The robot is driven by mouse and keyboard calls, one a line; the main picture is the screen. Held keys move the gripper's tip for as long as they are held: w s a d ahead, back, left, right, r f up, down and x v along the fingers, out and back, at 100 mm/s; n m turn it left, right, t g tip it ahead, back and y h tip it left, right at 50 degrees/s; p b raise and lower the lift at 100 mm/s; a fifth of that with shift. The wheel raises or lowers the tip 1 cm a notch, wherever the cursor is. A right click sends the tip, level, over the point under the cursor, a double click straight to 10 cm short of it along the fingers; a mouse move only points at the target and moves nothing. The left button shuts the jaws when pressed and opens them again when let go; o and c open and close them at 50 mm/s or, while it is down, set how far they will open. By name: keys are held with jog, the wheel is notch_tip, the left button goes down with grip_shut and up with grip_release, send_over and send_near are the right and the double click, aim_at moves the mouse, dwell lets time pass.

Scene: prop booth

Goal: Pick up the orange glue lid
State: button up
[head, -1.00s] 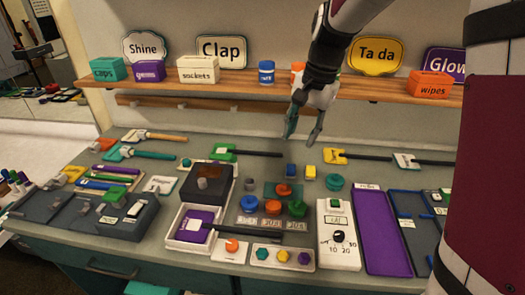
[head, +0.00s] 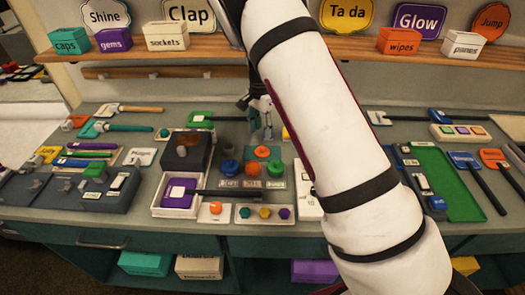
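I cannot tell for certain which is the glue lid. My gripper (head: 261,131) points down just behind and above the back orange piece, apart from it as far as I see. Its fingers look parted, with nothing seen between them. My white arm hides part of the gripper and the table to its right.
A white card with an orange knob (head: 215,208) and a plate of coloured knobs (head: 243,213) lie in front. A shelf of labelled boxes (head: 120,54) runs behind. Tools lie around the table.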

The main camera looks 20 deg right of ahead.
aim_at(262, 147)
jog(key=shift+f, duration=0.8)
jog(key=f, duration=0.1)
jog(key=f+p, duration=0.1)
jog(key=f, duration=0.2)
jog(key=shift+s+f+p, duration=0.2)
jog(key=shift+s+p, duration=0.15)
jog(key=shift+s, duration=0.05)
jog(key=shift+w+f, duration=0.1)
jog(key=shift+f, duration=0.4)
grip_shut()
